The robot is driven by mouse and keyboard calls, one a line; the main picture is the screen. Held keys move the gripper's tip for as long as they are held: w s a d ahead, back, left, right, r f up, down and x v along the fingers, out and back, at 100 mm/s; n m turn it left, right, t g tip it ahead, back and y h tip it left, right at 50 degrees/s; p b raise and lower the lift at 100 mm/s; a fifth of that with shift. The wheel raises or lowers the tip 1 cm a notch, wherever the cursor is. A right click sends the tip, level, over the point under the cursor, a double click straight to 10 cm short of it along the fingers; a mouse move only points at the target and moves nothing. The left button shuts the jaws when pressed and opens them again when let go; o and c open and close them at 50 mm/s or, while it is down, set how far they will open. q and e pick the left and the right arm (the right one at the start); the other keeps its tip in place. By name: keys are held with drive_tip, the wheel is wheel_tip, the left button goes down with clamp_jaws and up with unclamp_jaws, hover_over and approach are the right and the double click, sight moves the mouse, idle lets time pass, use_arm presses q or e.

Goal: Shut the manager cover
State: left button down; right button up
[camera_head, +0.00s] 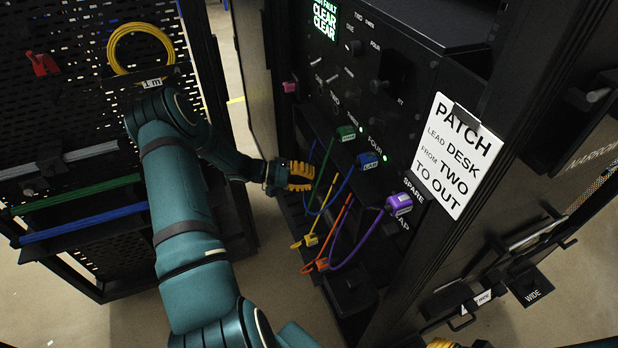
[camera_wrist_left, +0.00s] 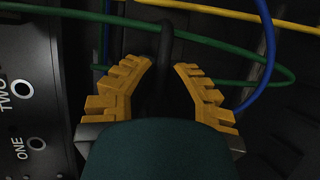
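My left gripper (camera_head: 300,176) is at the front of the black rack, beside the patch cables. In the left wrist view its yellow fingers (camera_wrist_left: 164,68) are apart, with a dark upright bar (camera_wrist_left: 166,42) between or just behind the tips; no firm grip shows. I cannot tell whether this bar belongs to the manager cover. A black trough-like part (camera_head: 350,290) sits low on the rack, below the cables; the cover is not clearly distinguishable in the dark. Only a yellow bit of my right gripper (camera_head: 440,343) shows at the bottom edge, so its state is hidden.
Green (camera_head: 346,133), blue (camera_head: 368,160) and purple (camera_head: 399,204) plugs carry looping cables across the rack front. Yellow (camera_head: 310,240) and orange (camera_head: 321,264) plugs hang lower. A sign (camera_head: 458,155) is on the right. A pegboard (camera_head: 70,75) with a yellow coil stands left.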

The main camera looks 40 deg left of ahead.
use_arm(q)
wheel_tip(320, 180, up, 7)
drive_tip(key=shift+f+p, duration=0.1)
drive_tip(key=shift+p, duration=1.15)
drive_tip(key=shift+f, duration=0.15)
drive_tip(key=c, duration=1)
unclamp_jaws()
drive_tip(key=v, duration=1.2)
drive_tip(key=shift+f, duration=0.1)
